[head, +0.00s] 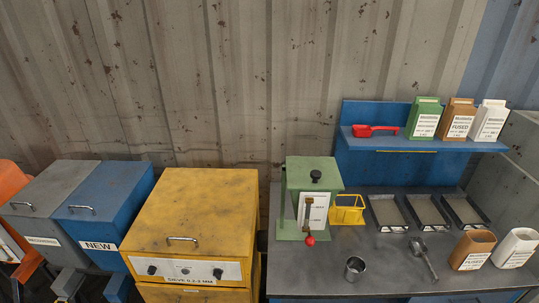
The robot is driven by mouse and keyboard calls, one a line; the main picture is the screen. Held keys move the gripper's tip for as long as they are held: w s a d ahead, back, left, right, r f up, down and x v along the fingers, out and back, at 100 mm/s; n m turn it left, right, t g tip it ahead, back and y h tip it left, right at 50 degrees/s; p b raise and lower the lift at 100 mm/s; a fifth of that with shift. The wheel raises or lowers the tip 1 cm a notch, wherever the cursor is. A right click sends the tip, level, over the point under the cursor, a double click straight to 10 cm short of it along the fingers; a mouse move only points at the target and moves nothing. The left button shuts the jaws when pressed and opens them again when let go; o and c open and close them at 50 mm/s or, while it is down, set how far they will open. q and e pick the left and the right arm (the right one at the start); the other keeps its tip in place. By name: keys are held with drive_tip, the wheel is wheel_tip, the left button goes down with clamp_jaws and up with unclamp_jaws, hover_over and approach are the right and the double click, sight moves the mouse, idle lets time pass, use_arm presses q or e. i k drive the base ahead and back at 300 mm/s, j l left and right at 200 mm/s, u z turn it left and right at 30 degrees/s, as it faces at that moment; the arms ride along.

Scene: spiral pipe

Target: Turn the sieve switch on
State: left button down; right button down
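The sieve (195,215) is a yellow box-shaped machine left of the middle of the head view. Its front carries a white panel (200,268) with a dark knob (152,270) at the left, a second dark knob (217,273) at the right and small marks between them. A label below the panel seems to read "SIEVE 0.2-2 MM". Which knob is the switch, and its setting, are too small to tell. A metal handle (182,239) sits on the lid above the panel. Neither of my grippers is in view.
A blue box (105,200) labelled "NEW" and a grey box (50,195) stand left of the sieve. Right of it, a bench (320,272) holds a green machine (312,175) with a red-knobbed lever (309,240), a metal cup (355,268), a scoop, trays and containers.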

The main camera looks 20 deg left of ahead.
sight(217, 274)
drive_tip(key=u, duration=1.45)
